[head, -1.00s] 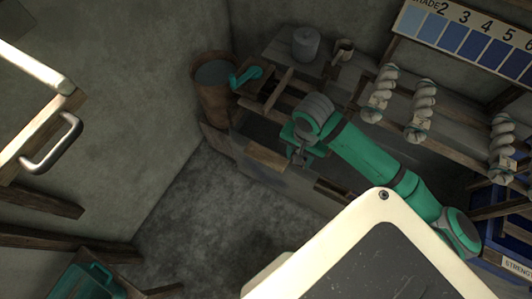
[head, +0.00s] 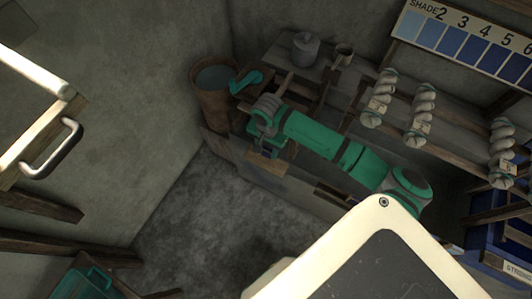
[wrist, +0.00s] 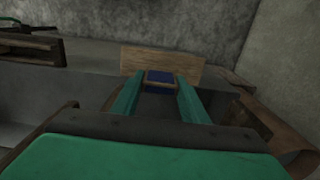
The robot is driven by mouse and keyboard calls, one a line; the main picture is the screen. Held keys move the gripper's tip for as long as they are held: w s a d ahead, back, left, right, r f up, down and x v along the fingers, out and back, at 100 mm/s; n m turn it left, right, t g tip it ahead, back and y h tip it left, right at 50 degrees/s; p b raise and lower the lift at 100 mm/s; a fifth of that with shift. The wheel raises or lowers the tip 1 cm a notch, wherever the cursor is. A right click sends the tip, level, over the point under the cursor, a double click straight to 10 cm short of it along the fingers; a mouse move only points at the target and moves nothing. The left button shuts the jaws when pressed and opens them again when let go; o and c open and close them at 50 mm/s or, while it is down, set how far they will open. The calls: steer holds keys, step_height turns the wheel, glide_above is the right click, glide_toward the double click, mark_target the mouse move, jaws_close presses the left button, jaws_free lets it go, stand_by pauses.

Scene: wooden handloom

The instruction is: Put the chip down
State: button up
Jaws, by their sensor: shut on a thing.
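In the wrist view, my gripper (wrist: 160,84) is shut on a small dark blue chip (wrist: 160,78) with a tan edge, held between the green fingertips. A pale wooden board (wrist: 185,64) shows just beyond the chip; I cannot tell whether the chip touches it. In the head view, my gripper (head: 266,152) is low at the front edge of the bench, near the same wooden board (head: 262,165). The chip cannot be made out in the head view.
A brown bucket (head: 212,100) stands left of my arm, with a teal crank (head: 246,81) beside it. A grey pot (head: 305,48) and a small mug (head: 343,53) stand behind. Several hanks of yarn (head: 420,112) hang at the right under the shade chart (head: 470,40).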

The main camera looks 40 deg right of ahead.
mark_target(266, 154)
steer(key=shift+w+a+f, duration=0.1)
steer(key=shift+w+f, duration=0.05)
steer(key=shift+f, duration=0.75)
steer(key=shift+w+f, duration=0.15)
steer(key=shift+f, duration=0.75)
steer(key=shift+f, duration=0.15)
steer(key=o, duration=1.1)
steer(key=shift+o, duration=0.2)
step_height(266, 154, up, 11)
steer(key=shift+r, duration=0.65)
steer(key=shift+s, duration=0.1)
